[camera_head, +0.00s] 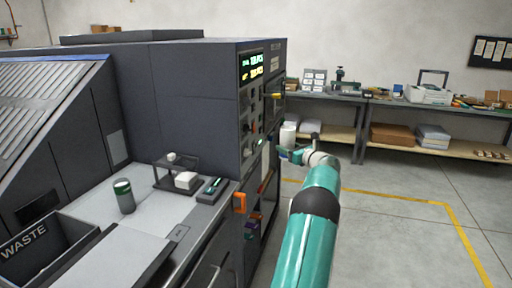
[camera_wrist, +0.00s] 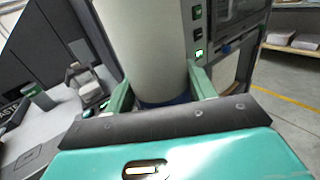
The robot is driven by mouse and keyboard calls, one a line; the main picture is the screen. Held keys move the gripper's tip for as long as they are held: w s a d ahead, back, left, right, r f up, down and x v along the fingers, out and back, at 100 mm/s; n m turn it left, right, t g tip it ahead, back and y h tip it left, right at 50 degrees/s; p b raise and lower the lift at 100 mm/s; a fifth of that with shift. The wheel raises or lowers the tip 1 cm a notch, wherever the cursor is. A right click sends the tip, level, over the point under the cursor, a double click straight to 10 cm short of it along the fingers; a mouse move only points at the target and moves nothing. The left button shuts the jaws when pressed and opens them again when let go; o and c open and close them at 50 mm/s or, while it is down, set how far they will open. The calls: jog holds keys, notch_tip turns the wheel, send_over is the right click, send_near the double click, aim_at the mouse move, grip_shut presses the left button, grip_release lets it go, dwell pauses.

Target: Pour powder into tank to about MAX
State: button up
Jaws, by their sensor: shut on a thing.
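My gripper (camera_wrist: 162,88) is shut on a pale, off-white cylindrical container (camera_wrist: 150,40), with one green finger on each side of it. The container has a dark blue band low down by the fingers, and its upper end is cut off by the frame. In the head view my gripper (camera_head: 283,153) is small and partly hidden beside the right side of the dark machine, with the white container (camera_head: 288,134) looking roughly upright there. I cannot make out the tank, its MAX mark or any powder.
The dark machine (camera_head: 185,105) fills the left, with a lit display (camera_head: 252,67) and an orange handle (camera_head: 240,202). Workbenches (camera_head: 370,104) line the back wall; the floor at right is clear.

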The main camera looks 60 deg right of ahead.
jog(key=s+d+f, duration=0.2)
jog(key=s+d, duration=0.1)
jog(key=s, duration=1.4)
jog(key=w+a+n+g, duration=0.1)
jog(key=w+a, duration=0.5)
jog(key=w, duration=1)
jog(key=w+a+n+g, duration=0.1)
jog(key=w+a, duration=0.5)
jog(key=w, duration=1)
jog(key=w+a+n, duration=0.1)
jog(key=w+a, duration=0.6)
jog(key=w, duration=0.9)
jog(key=shift+w+f+n+g, duration=0.15)
jog(key=shift+f+n+g, duration=0.15)
jog(key=shift+g, duration=0.1)
